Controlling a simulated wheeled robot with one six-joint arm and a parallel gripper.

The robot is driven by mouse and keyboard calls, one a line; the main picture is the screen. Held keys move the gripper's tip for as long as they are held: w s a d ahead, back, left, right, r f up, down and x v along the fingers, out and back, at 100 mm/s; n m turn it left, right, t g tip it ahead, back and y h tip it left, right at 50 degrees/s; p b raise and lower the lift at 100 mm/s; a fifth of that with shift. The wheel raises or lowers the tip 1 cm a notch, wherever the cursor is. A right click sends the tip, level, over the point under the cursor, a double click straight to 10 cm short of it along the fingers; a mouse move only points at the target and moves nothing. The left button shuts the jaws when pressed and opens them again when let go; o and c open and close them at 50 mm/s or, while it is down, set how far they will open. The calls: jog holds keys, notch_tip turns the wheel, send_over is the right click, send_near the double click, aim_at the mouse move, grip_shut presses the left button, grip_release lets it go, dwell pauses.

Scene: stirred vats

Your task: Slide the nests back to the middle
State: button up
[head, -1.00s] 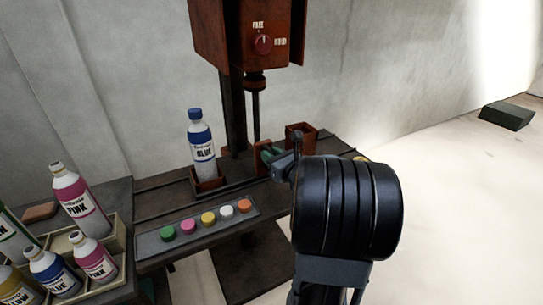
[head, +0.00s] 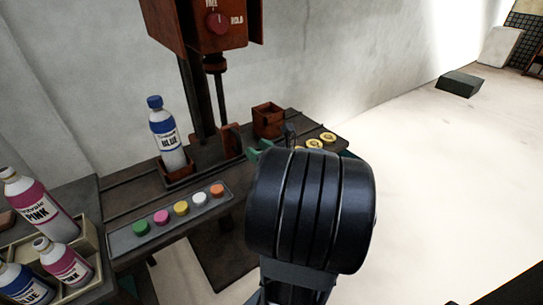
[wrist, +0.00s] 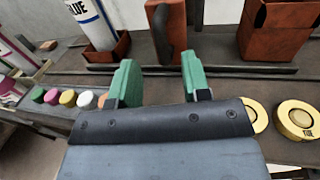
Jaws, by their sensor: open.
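One rust-red nest (head: 180,176) holds the upright blue bottle (head: 168,138), left of the press column; this nest (wrist: 108,47) shows at upper left in the wrist view. Another rust-red nest (head: 267,121), to the right, looks empty. An upright rust-red plate (head: 231,141) stands between them; in the wrist view the plate (wrist: 171,30) stands just beyond my fingertips. My gripper (wrist: 158,72) has green fingers spread apart with nothing between them. In the head view my wrist hides most of the gripper (head: 262,150).
A strip of coloured buttons (head: 170,222) runs along the bench front. Bottles stand in a crate (head: 88,243) at left. Yellow discs (head: 327,138) lie at the right end. The press head (head: 200,28) with its FREE/HOLD knob (head: 217,22) hangs above. Open floor lies right.

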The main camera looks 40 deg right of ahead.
jog(key=shift+s+d, duration=0.1)
jog(key=shift+s, duration=2.5)
jog(key=s+a+f+n+g+y+p, duration=0.2)
jog(key=a+f+n+g+y+p, duration=0.3)
jog(key=a+n+g, duration=0.7)
jog(key=a+r+n+h+p, duration=0.2)
jog(key=r+n, duration=0.3)
jog(key=n, duration=0.3)
jog(key=a+r+n+g+h+p, duration=0.1)
jog(key=a+r+n+p, duration=0.4)
jog(key=n, duration=0.3)
jog(key=a+r+n+g+h+p, duration=0.1)
jog(key=a+r+n+h+p, duration=0.1)
jog(key=n, duration=0.5)
notch_tip(320, 180, up, 3)
jog(key=shift+w+a+r+n+h+p, duration=0.1)
jog(key=shift+w+a+n+h+p, duration=0.25)
jog(key=shift+a+p, duration=0.45)
